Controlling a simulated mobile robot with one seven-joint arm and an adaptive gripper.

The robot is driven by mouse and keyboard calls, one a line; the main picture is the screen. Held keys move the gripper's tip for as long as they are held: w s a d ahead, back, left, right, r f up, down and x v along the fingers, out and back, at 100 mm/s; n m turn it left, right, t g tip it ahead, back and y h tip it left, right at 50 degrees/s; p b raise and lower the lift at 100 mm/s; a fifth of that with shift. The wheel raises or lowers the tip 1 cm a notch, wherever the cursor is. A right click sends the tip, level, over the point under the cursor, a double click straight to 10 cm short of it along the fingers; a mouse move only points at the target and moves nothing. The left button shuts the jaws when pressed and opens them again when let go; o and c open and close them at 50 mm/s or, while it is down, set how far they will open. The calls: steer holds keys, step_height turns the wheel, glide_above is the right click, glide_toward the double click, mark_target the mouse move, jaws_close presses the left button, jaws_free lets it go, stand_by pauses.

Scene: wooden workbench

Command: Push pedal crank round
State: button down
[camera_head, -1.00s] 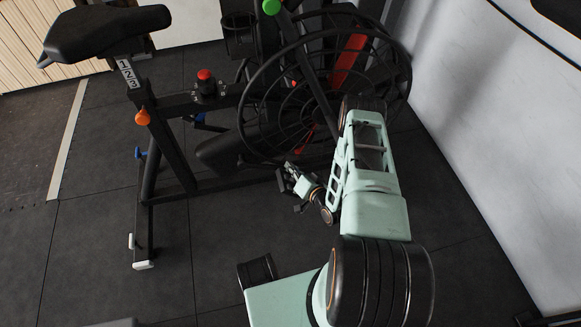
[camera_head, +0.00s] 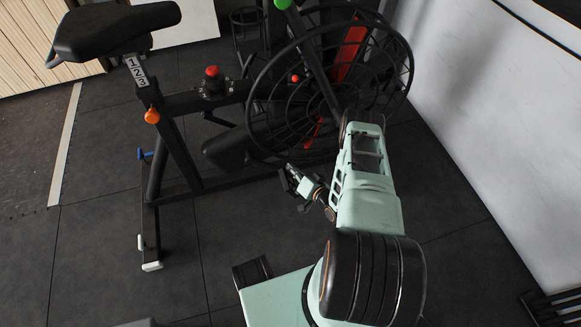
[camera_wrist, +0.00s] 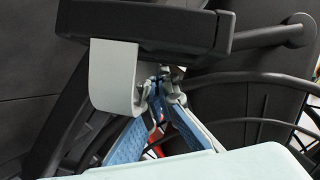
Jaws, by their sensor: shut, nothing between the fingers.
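The black exercise bike stands on the dark floor with its large spoked wheel (camera_head: 325,85) on the right. My gripper (camera_wrist: 160,85) is low beside the bike, near the bottom of the wheel in the head view (camera_head: 289,175). In the wrist view its blue-padded fingers come together and hold nothing. A black block (camera_wrist: 150,22), which looks like a pedal, lies just beyond the fingertips, with a curved grey piece (camera_wrist: 113,75) beside them. A black rod (camera_wrist: 270,36) runs right from the block. I cannot tell whether the fingers touch it. The crank is not clear in the head view.
The saddle (camera_head: 118,30) is at upper left and the bike's rear foot (camera_head: 152,266) at lower left. A white wall (camera_head: 480,120) bounds the right. Open floor (camera_head: 100,250) lies at lower left. A black slotted object (camera_head: 553,305) is at lower right.

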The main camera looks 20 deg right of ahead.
steer(key=a+f, duration=0.5)
steer(key=shift+a+f, duration=0.3)
stand_by(0.4)
steer(key=shift+w+d, duration=0.15)
stand_by(0.3)
